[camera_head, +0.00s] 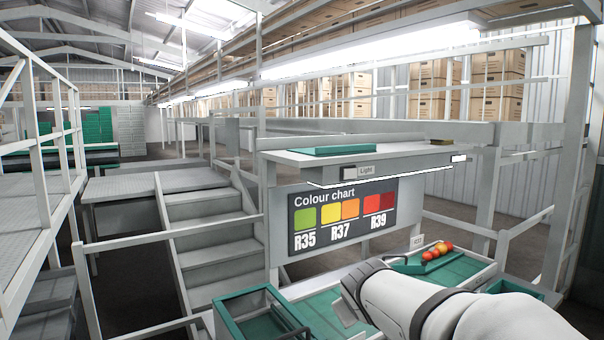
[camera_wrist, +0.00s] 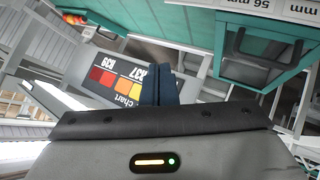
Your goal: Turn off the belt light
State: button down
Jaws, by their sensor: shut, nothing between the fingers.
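A lit strip light (camera_head: 385,173) runs under the front edge of a grey shelf (camera_head: 300,157). A tag reading "Light" (camera_head: 366,171) is on the shelf's front edge. A small white block (camera_head: 458,158) sits at the shelf's right end; whether it is a switch I cannot tell. My gripper (camera_wrist: 165,88) is shut and empty in the wrist view, its dark fingers in front of the colour chart (camera_wrist: 112,85), which appears upside down. In the head view my arm hides most of the gripper, low and to the right of the chart (camera_head: 342,215).
A green belt (camera_head: 325,313) with a green crate (camera_head: 262,318) lies below the chart. Several red and orange tomatoes (camera_head: 436,251) lie at the right. Grey steps (camera_head: 205,235) and railings stand at the left. A green tray (camera_head: 333,150) lies on the shelf.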

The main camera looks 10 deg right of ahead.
jog(key=w+d+r+n+t+y+p, duration=0.1)
jog(key=w+d+r+n+t+y, duration=0.2)
jog(key=w+d+r+n, duration=0.3)
jog(key=w+d+r+n+t+y+p, duration=0.1)
jog(key=w+d+r+n+t+y, duration=0.3)
jog(key=w+d+r+n, duration=0.3)
notch_tip(320, 180, up, 6)
jog(key=w+n+t, duration=0.1)
jog(key=n, duration=0.3)
jog(key=shift+w+r, duration=0.1)
jog(key=shift+w, duration=0.05)
